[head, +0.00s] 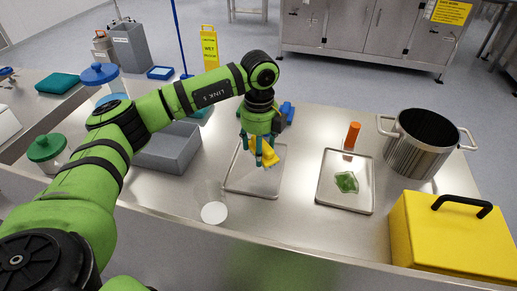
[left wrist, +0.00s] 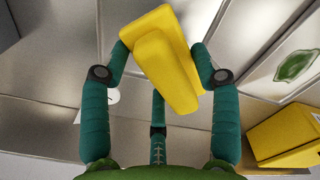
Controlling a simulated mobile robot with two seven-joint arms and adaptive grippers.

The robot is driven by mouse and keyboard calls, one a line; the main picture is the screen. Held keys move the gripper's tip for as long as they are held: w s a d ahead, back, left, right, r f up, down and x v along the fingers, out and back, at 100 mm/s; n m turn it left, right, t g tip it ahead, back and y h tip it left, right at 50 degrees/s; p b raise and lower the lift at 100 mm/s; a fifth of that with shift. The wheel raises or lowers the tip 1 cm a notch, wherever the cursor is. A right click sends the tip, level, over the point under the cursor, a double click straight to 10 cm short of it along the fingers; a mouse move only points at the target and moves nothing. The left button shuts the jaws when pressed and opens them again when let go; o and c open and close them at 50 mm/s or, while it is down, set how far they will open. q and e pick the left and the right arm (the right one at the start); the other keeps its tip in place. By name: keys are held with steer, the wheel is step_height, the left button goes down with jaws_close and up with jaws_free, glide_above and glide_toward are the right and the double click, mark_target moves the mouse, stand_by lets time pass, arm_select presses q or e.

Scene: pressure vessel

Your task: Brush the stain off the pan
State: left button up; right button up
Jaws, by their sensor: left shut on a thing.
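My left gripper (head: 258,145) is shut on a yellow brush (head: 268,152) and holds it over the left shallow metal tray. The green stain (head: 346,182) lies on a shallow metal pan (head: 335,205) to the right of my gripper. The stain also shows at the right edge of the left wrist view (left wrist: 296,66). The brush is apart from the stain. Whether the brush touches the left tray (head: 240,185) is unclear. My right gripper is not in view.
An orange-handled tool (head: 352,136) lies at the stained pan's back edge. A steel pot (head: 410,155) and a yellow case (head: 455,240) stand to the right. A grey bin (head: 168,155), a green-lidded jar (head: 46,150) and a white disc (head: 214,213) are on the left.

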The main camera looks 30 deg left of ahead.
arm_select(q)
steer(key=shift+r+p, duration=0.95)
steer(key=shift+r, duration=0.55)
